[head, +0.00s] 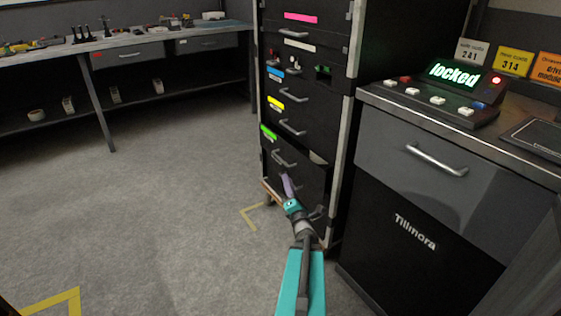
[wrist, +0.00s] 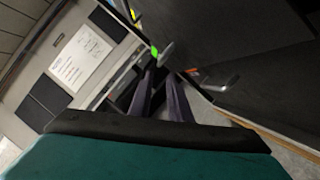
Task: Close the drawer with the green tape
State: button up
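My gripper (head: 287,182) is low in front of this drawer, just below the handle; contact cannot be told. In the wrist view, my gripper's purple fingers (wrist: 160,85) are apart with nothing seen between them. A green mark (wrist: 154,50) shows just beyond the fingertips.
Drawers with pink (head: 300,17), blue (head: 276,72) and yellow (head: 275,102) tape are above. A grey counter unit (head: 450,160) with a lit "locked" panel (head: 453,74) stands close on the right. A workbench (head: 130,45) is at the back left. The carpet (head: 150,190) on the left is clear.

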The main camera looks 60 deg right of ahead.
aim_at(281, 159)
jog(key=b+x, duration=0.3)
jog(key=x, duration=0.9)
jog(key=shift+w+d+r, duration=0.15)
jog(key=shift+w+d, duration=0.15)
grip_shut()
